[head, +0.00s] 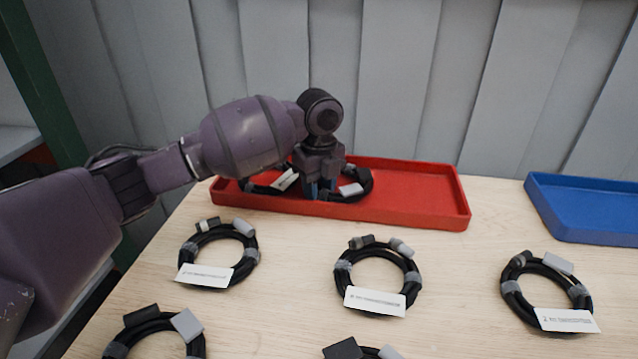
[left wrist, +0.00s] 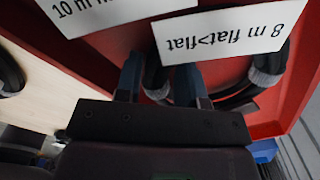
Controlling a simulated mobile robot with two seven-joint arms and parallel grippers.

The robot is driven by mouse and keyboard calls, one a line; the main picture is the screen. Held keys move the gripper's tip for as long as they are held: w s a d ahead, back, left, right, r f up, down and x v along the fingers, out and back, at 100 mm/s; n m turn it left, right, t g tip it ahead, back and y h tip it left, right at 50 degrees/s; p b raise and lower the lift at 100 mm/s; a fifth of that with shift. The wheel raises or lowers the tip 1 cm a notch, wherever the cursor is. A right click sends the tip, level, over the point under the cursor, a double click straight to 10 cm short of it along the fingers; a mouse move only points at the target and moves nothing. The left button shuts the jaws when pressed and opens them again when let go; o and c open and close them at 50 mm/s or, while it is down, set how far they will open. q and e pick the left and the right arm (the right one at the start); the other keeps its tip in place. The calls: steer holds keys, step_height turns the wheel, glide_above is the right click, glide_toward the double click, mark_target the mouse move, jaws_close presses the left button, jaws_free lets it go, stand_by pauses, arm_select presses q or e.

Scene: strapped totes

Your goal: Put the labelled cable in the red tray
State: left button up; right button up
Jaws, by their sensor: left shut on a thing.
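The red tray (head: 420,200) lies at the back of the table, and its red floor fills much of the left wrist view (left wrist: 95,55). My left gripper (head: 320,188) reaches down into it, its blue fingers (left wrist: 160,85) shut on a coiled black cable (head: 362,180). That cable's white label (left wrist: 222,38) reads "8 m flat>flat". The cable is low in the tray; whether it touches the floor I cannot tell. Another black coil, with a white label (head: 285,180), lies just left of it; its label starts "10 m" in the wrist view (left wrist: 105,10). My right gripper is not in view.
Several labelled black coils lie on the wooden table, among them a left one (head: 200,250), a middle one (head: 343,280) and a right one (head: 512,290). A blue tray (head: 580,230) stands at the right. A grey panelled wall stands behind.

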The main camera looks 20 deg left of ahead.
arm_select(q)
steer(key=o, duration=1.1)
steer(key=shift+f, duration=0.15)
steer(key=shift+r, duration=0.2)
step_height(320, 180, up, 4)
steer(key=shift+r+p, duration=0.15)
steer(key=shift+p, duration=0.35)
step_height(320, 180, up, 8)
steer(key=p, duration=0.2)
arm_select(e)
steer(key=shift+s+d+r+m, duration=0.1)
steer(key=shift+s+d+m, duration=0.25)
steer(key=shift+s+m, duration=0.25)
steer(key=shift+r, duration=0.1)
